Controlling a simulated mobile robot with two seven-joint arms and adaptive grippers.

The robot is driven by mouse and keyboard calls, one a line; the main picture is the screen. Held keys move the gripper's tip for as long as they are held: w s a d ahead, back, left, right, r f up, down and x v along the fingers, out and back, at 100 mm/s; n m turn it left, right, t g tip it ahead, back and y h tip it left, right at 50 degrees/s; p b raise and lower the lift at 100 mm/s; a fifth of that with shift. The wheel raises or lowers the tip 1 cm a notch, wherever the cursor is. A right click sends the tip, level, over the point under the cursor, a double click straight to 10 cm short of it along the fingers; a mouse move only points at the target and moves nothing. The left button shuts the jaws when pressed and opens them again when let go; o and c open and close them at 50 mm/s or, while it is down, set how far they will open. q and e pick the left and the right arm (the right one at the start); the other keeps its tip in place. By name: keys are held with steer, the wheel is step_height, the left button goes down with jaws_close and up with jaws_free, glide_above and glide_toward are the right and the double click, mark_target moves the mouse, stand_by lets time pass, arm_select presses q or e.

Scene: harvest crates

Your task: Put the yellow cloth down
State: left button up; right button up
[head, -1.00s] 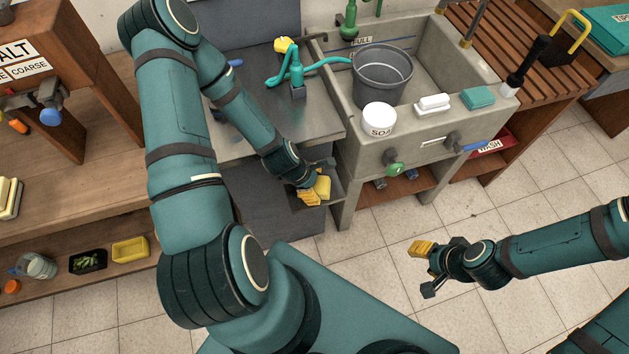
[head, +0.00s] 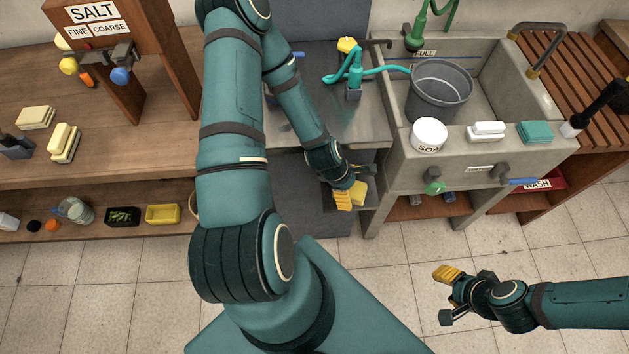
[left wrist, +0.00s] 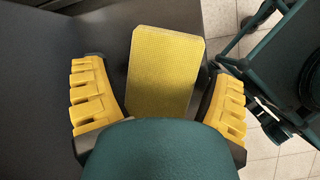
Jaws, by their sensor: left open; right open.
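The yellow cloth (left wrist: 165,70) lies flat on a dark surface between the spread fingers of my left gripper (left wrist: 158,108) in the left wrist view. The fingers stand apart from it on both sides. In the head view the cloth (head: 358,193) shows partly beside my left gripper (head: 350,186), on a small dark shelf (head: 330,203) below the metal counter. My right gripper (head: 443,297) is open and empty over the tiled floor at the lower right.
The stone sink (head: 400,170) stands right of the shelf, with a grey bucket (head: 440,92), a white soap tub (head: 429,134) and a teal sponge (head: 535,131). A wooden bench (head: 150,165) is at left. Open floor lies in front.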

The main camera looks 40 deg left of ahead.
arm_select(q)
steer(key=p+v, duration=0.1)
steer(key=v, duration=0.4)
steer(key=shift+a+r, duration=0.1)
steer(key=shift+r, duration=0.1)
steer(key=s+a, duration=0.7)
steer(key=s, duration=0.2)
steer(key=shift+a+f+p, duration=0.35)
steer(key=shift+a, duration=0.05)
steer(key=shift+w, duration=0.1)
steer(key=w+d+m, duration=0.1)
steer(key=d+m, duration=0.2)
steer(key=w+d+m, duration=0.2)
steer(key=d+m, duration=0.1)
steer(key=d, duration=0.1)
steer(key=w+d+m+g+h, duration=0.1)
steer(key=w+d+m, duration=0.1)
steer(key=d+m, duration=0.1)
steer(key=shift+d+r, duration=0.4)
steer(key=shift+d, duration=0.05)
steer(key=d+r+m+g, duration=0.1)
steer(key=d+m, duration=1.1)
steer(key=m, duration=0.1)
steer(key=shift+w+d+r, duration=0.2)
steer(key=shift+w+d, duration=0.1)
steer(key=shift+w, duration=0.1)
